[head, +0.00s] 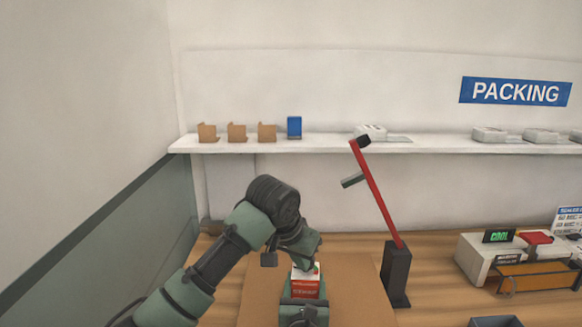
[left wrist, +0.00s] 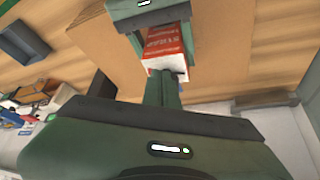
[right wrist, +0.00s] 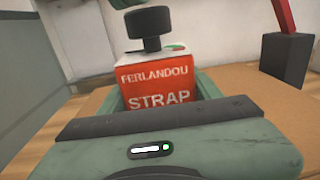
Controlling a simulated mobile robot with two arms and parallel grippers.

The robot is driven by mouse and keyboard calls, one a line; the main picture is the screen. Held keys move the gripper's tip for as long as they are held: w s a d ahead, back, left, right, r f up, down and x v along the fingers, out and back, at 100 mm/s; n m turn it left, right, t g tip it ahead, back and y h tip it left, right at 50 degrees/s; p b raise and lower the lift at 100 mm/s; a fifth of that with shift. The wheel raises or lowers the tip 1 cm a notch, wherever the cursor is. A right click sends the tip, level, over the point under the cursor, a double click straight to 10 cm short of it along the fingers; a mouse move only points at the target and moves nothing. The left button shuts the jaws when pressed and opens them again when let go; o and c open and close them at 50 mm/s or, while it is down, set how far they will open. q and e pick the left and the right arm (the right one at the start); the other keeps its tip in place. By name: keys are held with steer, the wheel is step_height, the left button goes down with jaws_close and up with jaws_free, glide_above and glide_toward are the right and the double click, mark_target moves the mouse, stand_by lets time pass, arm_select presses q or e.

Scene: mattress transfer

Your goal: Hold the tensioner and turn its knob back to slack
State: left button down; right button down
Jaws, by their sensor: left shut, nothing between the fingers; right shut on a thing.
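The tensioner is a red and white box (right wrist: 158,88) printed "FERLANDOU STRAP", with a black knob (right wrist: 150,25) standing on its top. It also shows in the head view (head: 306,288) and the left wrist view (left wrist: 163,40). My right gripper (head: 304,296) is shut on the box, with a finger on each side, and holds it upright. My left gripper (left wrist: 170,78) is shut with nothing between its fingers, just above the box top and close to the knob. The knob is mostly hidden in the head and left wrist views. I cannot tell whether the left fingers touch it.
A brown board or carton (head: 350,290) lies beneath on the wooden table. A red lever on a dark post (head: 396,275) stands to the right. A white machine (head: 478,262) is further right. A wall shelf (head: 330,146) holds small boxes behind.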

arm_select(q)
step_height(320, 180, up, 5)
steer(key=shift+f, duration=0.1)
steer(key=shift+w, duration=0.1)
stand_by(0.3)
step_height(320, 180, down, 6)
steer(key=a, duration=0.1)
steer(key=shift+w, duration=0.4)
stand_by(0.4)
steer(key=shift+a, duration=0.1)
steer(key=shift+w, duration=0.15)
stand_by(0.3)
steer(key=shift+s+d, duration=0.2)
steer(key=shift+d, duration=0.35)
